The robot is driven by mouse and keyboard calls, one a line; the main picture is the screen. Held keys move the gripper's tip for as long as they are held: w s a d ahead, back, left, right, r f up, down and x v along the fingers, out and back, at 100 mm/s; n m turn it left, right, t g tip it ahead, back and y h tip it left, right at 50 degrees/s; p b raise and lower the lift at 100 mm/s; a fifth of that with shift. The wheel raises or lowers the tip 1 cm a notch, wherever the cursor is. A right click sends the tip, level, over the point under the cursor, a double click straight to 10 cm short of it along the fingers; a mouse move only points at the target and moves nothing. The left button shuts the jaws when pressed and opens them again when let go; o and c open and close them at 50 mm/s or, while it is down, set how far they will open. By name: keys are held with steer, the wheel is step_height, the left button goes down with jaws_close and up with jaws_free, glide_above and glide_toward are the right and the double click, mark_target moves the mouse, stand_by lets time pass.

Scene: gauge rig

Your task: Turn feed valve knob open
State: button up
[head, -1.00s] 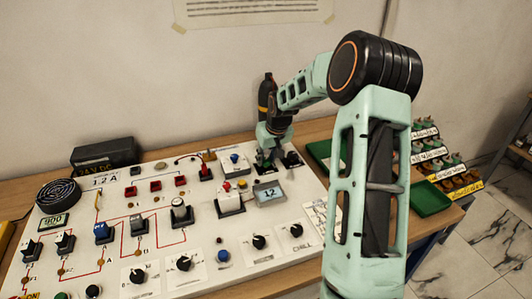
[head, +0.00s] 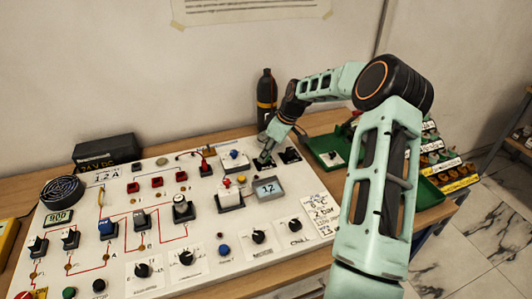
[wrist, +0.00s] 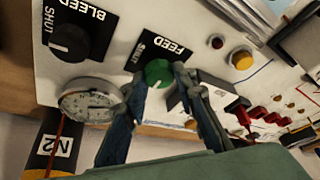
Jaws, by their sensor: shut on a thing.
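The feed valve knob (wrist: 158,72) is green and round, on a black plate marked FEED and SHUT in the wrist view. My gripper (wrist: 161,77) has one finger on each side of the knob and is shut on it. In the head view my gripper (head: 264,160) reaches down to the back right of the white panel (head: 180,262), and the knob is hidden there behind the fingers. The knob's exact angle is hard to read.
A black bleed knob (wrist: 69,42) and a round gauge (wrist: 90,100) sit close beside the feed knob. A dark bottle (head: 266,97) stands behind the panel. A green tray (head: 322,143) lies to the right. Switches and dials cover the panel.

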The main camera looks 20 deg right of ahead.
stand_by(0.5)
steer(key=o, duration=1.2)
steer(key=shift+c, duration=0.2)
steer(key=shift+r, duration=0.1)
steer(key=v, duration=1.1)
steer(key=shift+d+r, duration=0.15)
steer(key=shift+r, duration=0.25)
